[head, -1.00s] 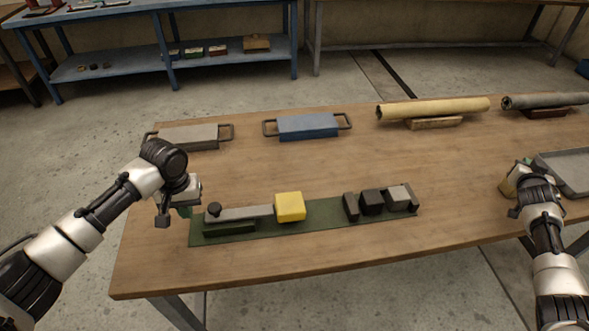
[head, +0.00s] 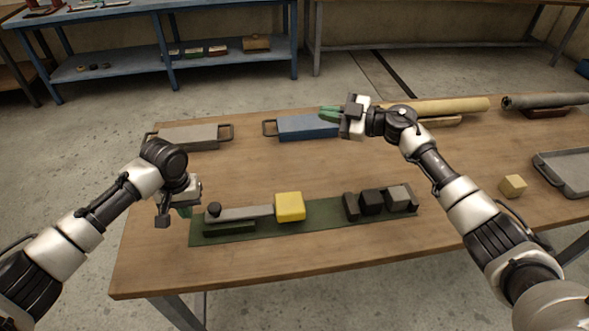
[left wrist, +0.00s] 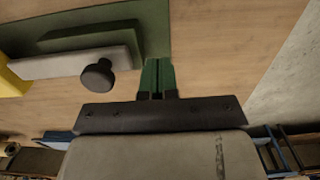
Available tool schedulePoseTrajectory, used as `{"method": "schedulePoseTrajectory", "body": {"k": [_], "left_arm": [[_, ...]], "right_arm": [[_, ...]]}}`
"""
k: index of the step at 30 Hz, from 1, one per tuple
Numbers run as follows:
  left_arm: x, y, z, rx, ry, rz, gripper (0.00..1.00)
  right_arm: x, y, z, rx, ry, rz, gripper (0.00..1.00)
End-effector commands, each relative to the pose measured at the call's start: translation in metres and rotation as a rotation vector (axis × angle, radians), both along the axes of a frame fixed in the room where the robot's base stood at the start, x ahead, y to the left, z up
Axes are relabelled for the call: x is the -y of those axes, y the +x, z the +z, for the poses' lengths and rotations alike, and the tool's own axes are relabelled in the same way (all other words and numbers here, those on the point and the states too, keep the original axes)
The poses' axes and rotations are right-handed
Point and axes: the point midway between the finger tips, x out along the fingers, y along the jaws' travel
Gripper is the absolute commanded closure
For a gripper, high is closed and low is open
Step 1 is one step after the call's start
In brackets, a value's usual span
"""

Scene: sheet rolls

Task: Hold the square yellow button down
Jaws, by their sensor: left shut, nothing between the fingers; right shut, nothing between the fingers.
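The square yellow button (head: 290,206) sits on a dark green base plate (head: 245,230) near the table's front edge. A grey lever bar with a black knob (head: 214,209) lies to its left. The yellow button also shows at the left edge of the left wrist view (left wrist: 10,80). My left gripper (head: 183,212) is shut and empty at the left end of the plate, apart from the button. Its green fingers are together in the left wrist view (left wrist: 157,75). My right gripper (head: 330,113) is shut and empty, over the right end of the blue block.
Dark blocks and a grey block (head: 398,197) stand on the plate's right part. A grey handled block (head: 188,136), a blue handled block (head: 300,128), a yellowish roll (head: 455,104) and a grey roll (head: 545,100) lie behind. A wooden cube (head: 512,186) and grey tray (head: 570,172) are at right.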

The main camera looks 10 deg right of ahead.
Motion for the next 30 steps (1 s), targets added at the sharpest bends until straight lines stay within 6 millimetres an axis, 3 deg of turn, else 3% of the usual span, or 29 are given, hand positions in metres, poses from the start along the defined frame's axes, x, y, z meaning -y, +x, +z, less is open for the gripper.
{"method": "schedulePoseTrajectory", "body": {"k": [1, 3, 6, 8, 12, 18, 23, 30], "left_arm": [[0.0, 0.0, 0.0, 0.0, 0.0, 0.0, 1.0], [0.0, 0.0, 0.0, 0.0, 0.0, 0.0, 1.0], [0.0, 0.0, 0.0, 0.0, 0.0, 0.0, 1.0], [0.0, 0.0, 0.0, 0.0, 0.0, 0.0, 1.0], [0.0, 0.0, 0.0, 0.0, 0.0, 0.0, 1.0], [0.0, 0.0, 0.0, 0.0, 0.0, 0.0, 1.0], [0.0, 0.0, 0.0, 0.0, 0.0, 0.0, 1.0], [0.0, 0.0, 0.0, 0.0, 0.0, 0.0, 1.0]], "right_arm": [[-0.031, -0.011, 0.0, -0.004, -0.084, 0.107, 1.0], [-0.067, -0.03, -0.008, -0.026, -0.232, 0.254, 1.0], [-0.108, -0.062, -0.027, -0.074, -0.523, 0.46, 1.0], [-0.118, -0.078, -0.039, -0.107, -0.709, 0.546, 1.0], [-0.118, -0.1, -0.059, -0.179, -1.105, 0.633, 1.0], [-0.102, -0.108, -0.063, -0.234, -1.438, 0.615, 1.0], [-0.097, -0.109, -0.07, -0.248, -1.503, 0.601, 1.0], [-0.097, -0.109, -0.101, -0.247, -1.5, 0.604, 1.0]]}}
